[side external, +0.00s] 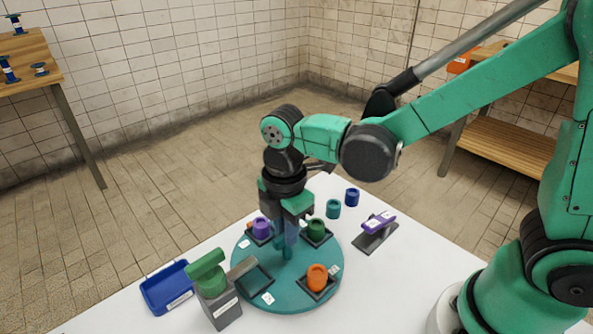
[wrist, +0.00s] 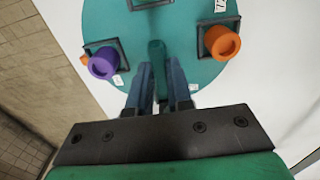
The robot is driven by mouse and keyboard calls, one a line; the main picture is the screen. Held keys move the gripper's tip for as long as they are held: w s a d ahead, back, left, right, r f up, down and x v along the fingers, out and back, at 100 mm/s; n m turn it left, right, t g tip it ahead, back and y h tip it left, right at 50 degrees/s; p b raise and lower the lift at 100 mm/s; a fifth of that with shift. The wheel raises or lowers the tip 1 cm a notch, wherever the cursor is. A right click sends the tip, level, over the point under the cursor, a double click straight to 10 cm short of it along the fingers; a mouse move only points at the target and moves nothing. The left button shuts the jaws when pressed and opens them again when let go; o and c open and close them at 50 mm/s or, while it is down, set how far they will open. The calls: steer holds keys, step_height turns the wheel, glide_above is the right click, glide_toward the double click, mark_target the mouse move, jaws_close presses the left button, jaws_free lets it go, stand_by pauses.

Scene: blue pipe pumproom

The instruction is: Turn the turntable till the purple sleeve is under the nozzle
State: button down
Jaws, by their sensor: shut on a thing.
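The teal turntable (side external: 293,304) lies on the white table and carries square black holders. The purple sleeve (side external: 261,228) sits in the back-left holder; it also shows at left in the wrist view (wrist: 103,63). A grey stand with a green top (side external: 211,281) is at the front left; its short grey spout (side external: 243,267), which looks like the nozzle, points over the rim near the empty front-left holder (side external: 256,281). The purple sleeve is apart from it. My gripper (wrist: 159,88) points down over the centre, shut on the teal central handle (wrist: 157,55).
A green sleeve (side external: 316,229) and an orange sleeve (side external: 317,276) sit in other holders. A blue tray (side external: 166,288) is left of the stand. Teal (side external: 333,209) and blue (side external: 352,197) sleeves and a purple device on a dark base (side external: 377,224) stand behind right.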

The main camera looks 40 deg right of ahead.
steer(key=shift+n, duration=9)
steer(key=c, duration=0.8)
jaws_free()
